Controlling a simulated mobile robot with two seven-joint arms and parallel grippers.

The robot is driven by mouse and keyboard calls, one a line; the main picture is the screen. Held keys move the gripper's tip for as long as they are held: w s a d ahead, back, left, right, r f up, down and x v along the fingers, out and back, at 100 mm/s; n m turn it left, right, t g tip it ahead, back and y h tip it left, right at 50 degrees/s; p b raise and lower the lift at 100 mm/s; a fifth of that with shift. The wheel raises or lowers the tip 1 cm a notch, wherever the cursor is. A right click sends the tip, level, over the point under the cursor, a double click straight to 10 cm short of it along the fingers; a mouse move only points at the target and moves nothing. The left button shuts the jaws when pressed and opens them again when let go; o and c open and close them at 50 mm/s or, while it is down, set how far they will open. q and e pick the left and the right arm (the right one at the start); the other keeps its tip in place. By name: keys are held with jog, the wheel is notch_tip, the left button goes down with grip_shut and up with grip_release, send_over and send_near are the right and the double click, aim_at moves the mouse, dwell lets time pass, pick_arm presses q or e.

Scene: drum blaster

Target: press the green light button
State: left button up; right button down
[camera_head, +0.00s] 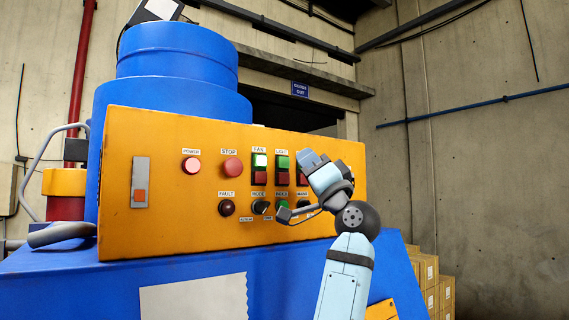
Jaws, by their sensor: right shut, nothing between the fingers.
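The green light button (282,161) is on the orange control panel (180,230), under a "LIGHT" label and above a red button (282,178). It is visible, just left of my right gripper. My right gripper (309,160) is shut and empty, in front of the panel's right part. It covers some controls there. Its fingertips are hard to make out, and I cannot tell whether they touch the panel. My left gripper is not in view.
A blue drum (175,75) stands behind the panel. Cardboard boxes (431,280) are stacked at the right.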

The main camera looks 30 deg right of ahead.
jog(key=shift+w+a, duration=0.1)
jog(key=shift+w, duration=1.45)
dwell(0.9)
jog(key=shift+w, duration=0.4)
jog(key=shift+w, duration=0.45)
dwell(0.6)
jog(key=shift+s+b, duration=0.15)
jog(key=shift+b, duration=0.15)
jog(key=shift+s, duration=0.7)
jog(key=shift+s, duration=0.1)
jog(key=shift+s+d, duration=0.2)
jog(key=shift+s, duration=2.2)
